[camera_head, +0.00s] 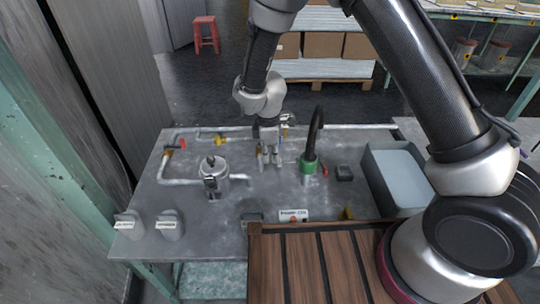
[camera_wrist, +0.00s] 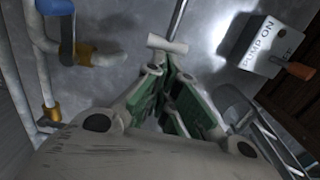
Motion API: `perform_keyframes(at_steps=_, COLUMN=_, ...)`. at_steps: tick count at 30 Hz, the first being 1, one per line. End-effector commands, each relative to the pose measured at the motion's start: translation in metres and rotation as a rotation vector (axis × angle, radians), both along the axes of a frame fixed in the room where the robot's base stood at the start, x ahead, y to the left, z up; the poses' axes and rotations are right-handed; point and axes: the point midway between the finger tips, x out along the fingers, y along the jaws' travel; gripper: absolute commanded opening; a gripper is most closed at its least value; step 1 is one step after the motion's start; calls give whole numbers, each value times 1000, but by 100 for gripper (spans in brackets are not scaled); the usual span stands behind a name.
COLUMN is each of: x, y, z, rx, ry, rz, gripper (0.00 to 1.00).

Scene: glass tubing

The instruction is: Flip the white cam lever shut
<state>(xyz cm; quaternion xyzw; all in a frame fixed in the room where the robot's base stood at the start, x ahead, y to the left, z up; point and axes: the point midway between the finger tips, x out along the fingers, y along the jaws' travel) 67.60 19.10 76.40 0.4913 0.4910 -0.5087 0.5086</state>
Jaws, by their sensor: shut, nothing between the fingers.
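My gripper (camera_head: 270,158) points down over the middle of the grey bench, left of a green-based fitting with a black hose. In the wrist view my gripper (camera_wrist: 172,72) is shut with nothing between its fingers. A short white bar (camera_wrist: 167,45) on a thin grey rod shows just beyond the fingertips; it looks like the white cam lever. Fingertips and bar look close, but I cannot tell whether they touch. In the head view my gripper and wrist hide most of that spot, and the lever is not clear there.
The green-based fitting (camera_head: 308,163) with its tall black hose stands close right. A grey bin (camera_head: 398,178) is at the right. A "PUMP ON" box (camera_wrist: 262,48) is at the front edge. White pipes (camera_head: 176,181) run left and behind.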

Motion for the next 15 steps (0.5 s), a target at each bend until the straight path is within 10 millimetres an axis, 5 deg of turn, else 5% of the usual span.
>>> perform_keyframes(at_steps=15, x=-1, y=2, z=-9, rx=-93, ry=2, rz=1, gripper=0)
